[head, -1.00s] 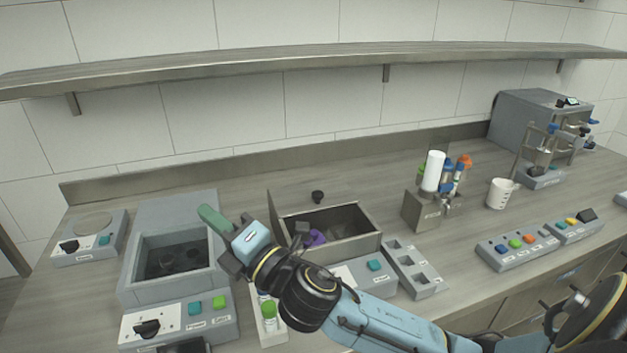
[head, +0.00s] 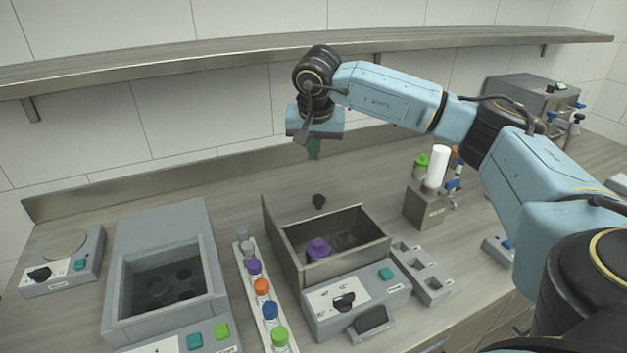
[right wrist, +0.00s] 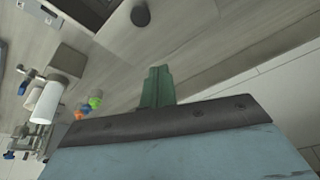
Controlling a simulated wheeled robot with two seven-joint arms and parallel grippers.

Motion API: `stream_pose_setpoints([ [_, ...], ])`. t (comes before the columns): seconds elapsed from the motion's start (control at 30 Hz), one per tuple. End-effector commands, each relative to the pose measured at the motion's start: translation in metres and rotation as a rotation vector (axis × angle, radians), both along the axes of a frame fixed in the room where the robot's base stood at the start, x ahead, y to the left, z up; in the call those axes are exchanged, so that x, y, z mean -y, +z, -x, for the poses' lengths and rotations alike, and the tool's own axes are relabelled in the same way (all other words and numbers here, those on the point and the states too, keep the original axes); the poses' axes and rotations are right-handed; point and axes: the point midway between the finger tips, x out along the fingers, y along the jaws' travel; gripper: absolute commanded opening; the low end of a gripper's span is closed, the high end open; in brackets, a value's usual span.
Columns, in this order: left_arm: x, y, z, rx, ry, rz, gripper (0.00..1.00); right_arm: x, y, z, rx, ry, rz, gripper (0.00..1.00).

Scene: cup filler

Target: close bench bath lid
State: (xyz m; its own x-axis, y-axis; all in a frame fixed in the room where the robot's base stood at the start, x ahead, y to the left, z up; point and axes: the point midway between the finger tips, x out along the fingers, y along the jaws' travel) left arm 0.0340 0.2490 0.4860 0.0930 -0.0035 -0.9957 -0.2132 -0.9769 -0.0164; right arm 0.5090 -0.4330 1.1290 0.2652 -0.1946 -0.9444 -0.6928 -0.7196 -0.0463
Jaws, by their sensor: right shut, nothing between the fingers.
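The bench bath (head: 385,254) is an open grey metal box at the centre of the head view, with a purple-capped item (head: 318,249) inside. A thin grey panel (head: 281,241), apparently the raised lid, stands along its left side, above the rim. My left gripper is not in view.
A rack (head: 258,309) of coloured-capped tubes stands left of the bath, with another open bath (head: 115,290) beyond it. A grey slotted block (head: 432,285) and a tool holder (head: 424,212) stand to the right. A wall shelf (head: 200,56) runs behind my right wrist.

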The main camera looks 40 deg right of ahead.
Motion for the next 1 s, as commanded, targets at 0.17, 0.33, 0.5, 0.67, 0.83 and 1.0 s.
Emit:
stream_pose_setpoints([
  [0.17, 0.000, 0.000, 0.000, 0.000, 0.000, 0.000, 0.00, 0.019, -0.002, 0.003, -0.023, -0.015, 0.053, 0.00],
  [0.33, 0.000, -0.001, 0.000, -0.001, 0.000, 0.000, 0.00, 0.025, -0.030, -0.004, -0.024, -0.016, 0.050, 0.00],
  [0.5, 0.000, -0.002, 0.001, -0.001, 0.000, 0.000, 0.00, 0.034, -0.066, -0.013, -0.024, -0.015, 0.048, 0.00],
  [0.67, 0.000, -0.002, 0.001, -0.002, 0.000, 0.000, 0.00, 0.036, -0.090, -0.016, -0.020, -0.012, 0.049, 0.00],
  [0.83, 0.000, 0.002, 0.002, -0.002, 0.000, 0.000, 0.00, 0.021, -0.092, -0.001, -0.020, -0.010, 0.048, 0.00],
  [1.0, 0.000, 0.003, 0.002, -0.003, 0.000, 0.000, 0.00, 0.013, -0.094, 0.007, -0.020, -0.013, 0.047, 0.00],
])
